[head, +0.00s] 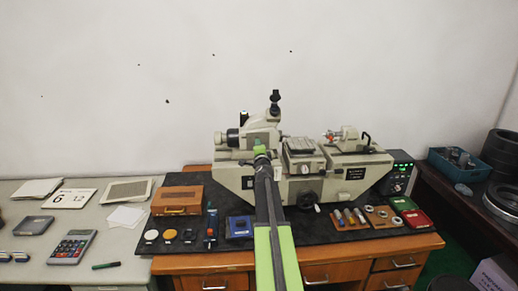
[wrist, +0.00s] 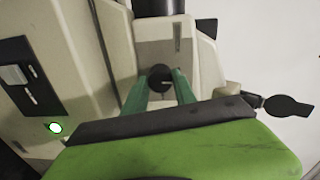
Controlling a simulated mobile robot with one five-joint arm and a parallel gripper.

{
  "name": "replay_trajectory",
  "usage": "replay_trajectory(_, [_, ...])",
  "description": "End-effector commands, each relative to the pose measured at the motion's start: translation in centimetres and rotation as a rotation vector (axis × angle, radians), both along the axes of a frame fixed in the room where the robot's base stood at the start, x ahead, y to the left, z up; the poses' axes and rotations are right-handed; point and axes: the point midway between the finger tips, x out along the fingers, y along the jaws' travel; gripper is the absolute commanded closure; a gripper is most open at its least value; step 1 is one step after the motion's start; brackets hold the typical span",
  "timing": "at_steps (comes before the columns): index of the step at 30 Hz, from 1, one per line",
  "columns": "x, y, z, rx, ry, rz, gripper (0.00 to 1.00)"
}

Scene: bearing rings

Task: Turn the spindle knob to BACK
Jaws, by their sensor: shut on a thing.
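The spindle knob (wrist: 160,77) is a small round black knob with a pale mark on its face, on the cream machine body in the wrist view. My gripper (wrist: 161,84) has its two green fingers on either side of the knob, shut on it. The mark lies toward the right of the knob's face; I cannot read any label beside it. In the head view my arm reaches forward to the cream measuring machine (head: 342,172), and my gripper (head: 260,150) is at its left part. The knob is hidden there.
A microscope eyepiece (head: 275,97) rises just above my gripper. A wooden box (head: 177,200) stands left on the black mat (head: 330,231). A control box (head: 399,178) stands right of the machine.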

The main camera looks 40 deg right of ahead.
Motion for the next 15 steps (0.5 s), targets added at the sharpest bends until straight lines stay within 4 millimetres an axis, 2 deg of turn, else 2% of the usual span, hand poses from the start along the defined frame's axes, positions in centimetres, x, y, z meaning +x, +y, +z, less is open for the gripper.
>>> replay_trajectory(15, [-0.04, 0.11, -0.16, -0.057, 0.052, 0.003, 1.00])
